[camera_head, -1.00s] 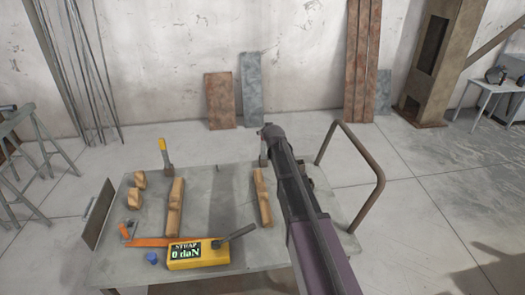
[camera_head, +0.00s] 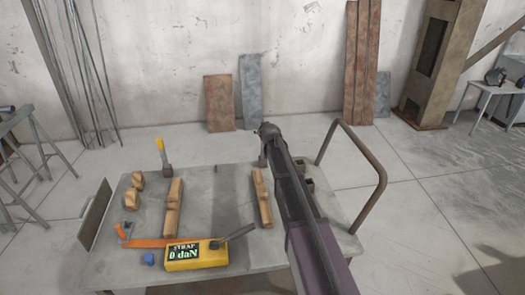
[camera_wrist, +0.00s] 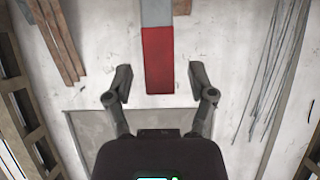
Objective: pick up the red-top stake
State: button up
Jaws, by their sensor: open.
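In the wrist view, the bright red top of the red-top stake (camera_wrist: 158,62) shows between and just above the two fingertips. A grey band lies above the red; I cannot tell whether it is the stake's body or a panel behind. My gripper (camera_wrist: 160,88) is open, with one finger on each side of the red and a gap to both. In the head view, my gripper (camera_head: 268,130) is over the table's back edge and hides the red top. A small grey piece beneath it may be the stake's lower part.
The grey table (camera_head: 215,215) carries a yellow-top stake (camera_head: 161,147), wooden blocks (camera_head: 173,208), an orange strap (camera_head: 150,242), a small blue piece (camera_head: 148,259) and a yellow STRAP meter (camera_head: 197,254) reading 0 daN. A bent tube rail (camera_head: 365,150) stands right of my arm. Panels lean on the wall.

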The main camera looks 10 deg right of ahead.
dwell(0.3)
grip_shut()
jog(key=shift+r, duration=0.2)
notch_tip(320, 180, up, 10)
jog(key=p, duration=1)
jog(key=shift+f, duration=0.2)
dwell(0.6)
